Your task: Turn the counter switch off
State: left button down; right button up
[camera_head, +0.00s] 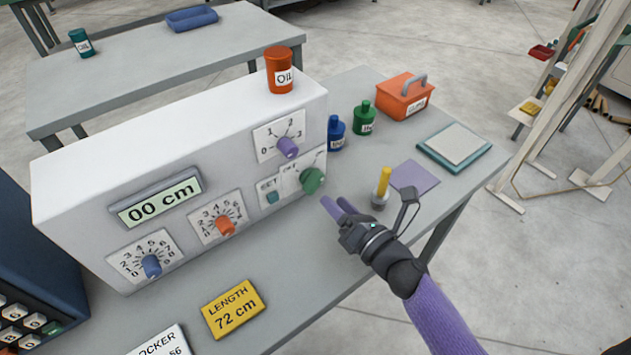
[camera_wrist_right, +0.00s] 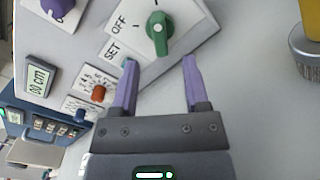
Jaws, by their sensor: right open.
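The counter box (camera_head: 90,185) is a white machine with a display reading 00 cm (camera_head: 160,200). Its green switch knob (camera_head: 312,180) is at the lower right of the front, on a white plate marked OFF; the knob also shows in the right wrist view (camera_wrist_right: 158,33). My right gripper (camera_head: 335,205) is open and empty, just right of and below the green knob, apart from it. In the right wrist view the purple fingers (camera_wrist_right: 157,75) are spread, with the knob ahead between their lines. My left gripper is not in view.
A purple knob (camera_head: 288,147) sits above the switch, and a teal SET button (camera_head: 272,197) is left of it. Blue (camera_head: 336,133) and green (camera_head: 364,118) bottles stand behind. A yellow-handled item (camera_head: 381,188) stands right of the gripper. A yellow LENGTH 72 cm card (camera_head: 233,307) lies in front.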

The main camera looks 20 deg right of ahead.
aim_at(318, 185)
jog(key=b+x, duration=0.1)
jog(key=x, duration=0.5)
jog(key=shift+w, duration=0.15)
grip_shut()
